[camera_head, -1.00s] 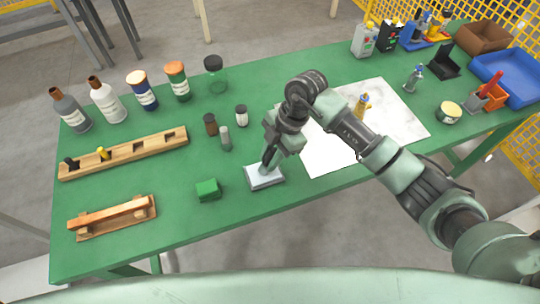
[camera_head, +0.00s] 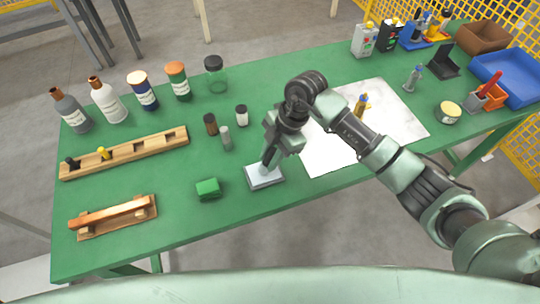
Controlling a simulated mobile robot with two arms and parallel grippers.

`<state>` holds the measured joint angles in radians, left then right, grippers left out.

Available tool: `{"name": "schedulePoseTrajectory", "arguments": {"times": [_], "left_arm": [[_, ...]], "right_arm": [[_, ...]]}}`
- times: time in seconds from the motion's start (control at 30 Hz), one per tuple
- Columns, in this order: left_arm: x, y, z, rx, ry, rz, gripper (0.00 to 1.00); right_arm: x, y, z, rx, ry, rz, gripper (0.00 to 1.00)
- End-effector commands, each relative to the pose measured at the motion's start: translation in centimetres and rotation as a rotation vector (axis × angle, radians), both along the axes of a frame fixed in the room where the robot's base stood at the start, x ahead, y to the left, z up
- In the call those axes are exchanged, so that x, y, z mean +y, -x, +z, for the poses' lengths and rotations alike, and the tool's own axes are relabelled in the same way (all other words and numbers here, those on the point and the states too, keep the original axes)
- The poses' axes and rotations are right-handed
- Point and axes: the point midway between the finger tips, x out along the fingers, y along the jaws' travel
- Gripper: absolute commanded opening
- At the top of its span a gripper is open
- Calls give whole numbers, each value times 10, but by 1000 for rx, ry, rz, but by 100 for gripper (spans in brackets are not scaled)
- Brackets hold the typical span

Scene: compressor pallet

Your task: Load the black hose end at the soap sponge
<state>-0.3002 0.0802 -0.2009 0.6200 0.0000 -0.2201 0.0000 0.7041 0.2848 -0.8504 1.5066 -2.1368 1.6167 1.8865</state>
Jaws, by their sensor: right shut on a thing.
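My right gripper (camera_head: 269,158) points down at the near middle of the table, over a pale flat pad (camera_head: 265,180) with a grey rim. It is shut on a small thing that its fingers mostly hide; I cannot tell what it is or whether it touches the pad. A green block (camera_head: 208,189) lies to the left of the pad. I cannot tell for sure which of the two is the soap sponge. A black peg-like piece (camera_head: 72,163) stands at the left end of a wooden rack (camera_head: 122,160), beside a yellow one (camera_head: 103,153). My left gripper is out of view.
Several bottles and jars line the back left of the green table (camera_head: 180,220). Small jars (camera_head: 226,140) stand left of my right gripper. A wooden holder (camera_head: 113,216) lies at the front left. A white sheet (camera_head: 330,150) lies under my right arm. A blue bin (camera_head: 510,80) is far right.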

Motion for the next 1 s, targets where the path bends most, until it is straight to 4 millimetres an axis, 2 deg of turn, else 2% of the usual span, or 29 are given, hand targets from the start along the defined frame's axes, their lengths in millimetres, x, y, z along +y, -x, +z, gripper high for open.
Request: {"name": "schedulePoseTrajectory", "arguments": {"times": [0.43, 1.0], "left_arm": [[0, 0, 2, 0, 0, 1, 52], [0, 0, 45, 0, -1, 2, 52]], "right_arm": [[-1, 1, 1, 4, 3, 1, 0], [0, 0, 47, 2, 1, 1, 0]]}}
